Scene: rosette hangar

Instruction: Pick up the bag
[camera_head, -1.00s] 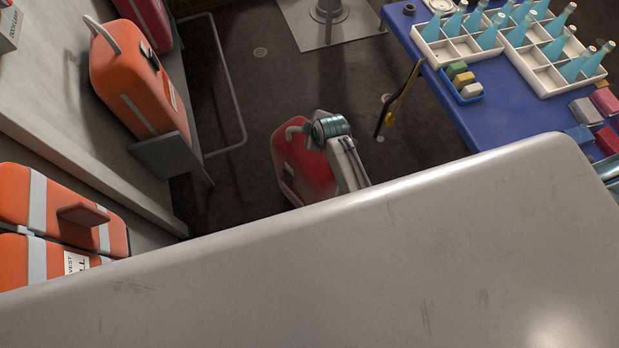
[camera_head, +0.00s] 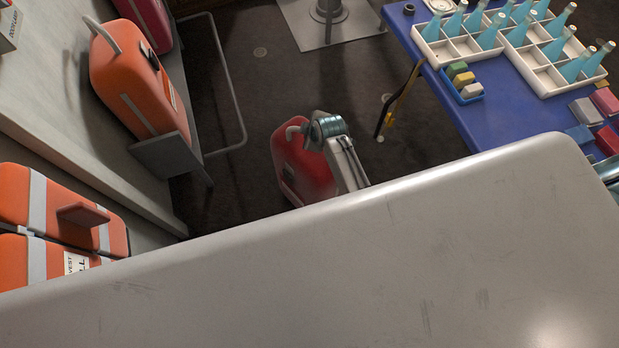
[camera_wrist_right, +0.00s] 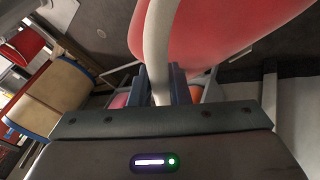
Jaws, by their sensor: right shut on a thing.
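The red bag (camera_head: 302,172) is in the middle of the head view, beside the orange-bag shelf. Its pale curved handle (camera_head: 292,131) is at the top. My right gripper (camera_head: 308,131) is at the handle, with my arm reaching it from the lower right. In the right wrist view my gripper (camera_wrist_right: 174,84) is shut on the pale handle (camera_wrist_right: 159,45), and the red bag body (camera_wrist_right: 225,30) fills the top. I cannot tell whether the bag touches the floor. My left gripper is in neither view.
An orange bag (camera_head: 125,75) stands on the grey shelf (camera_head: 55,95) at left, with more orange cases (camera_head: 50,195) below. A metal rail (camera_head: 231,85) stands nearby. A blue table (camera_head: 460,105) at right bears bottle trays (camera_head: 441,52) and blocks. A large grey surface (camera_head: 330,270) hides the foreground.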

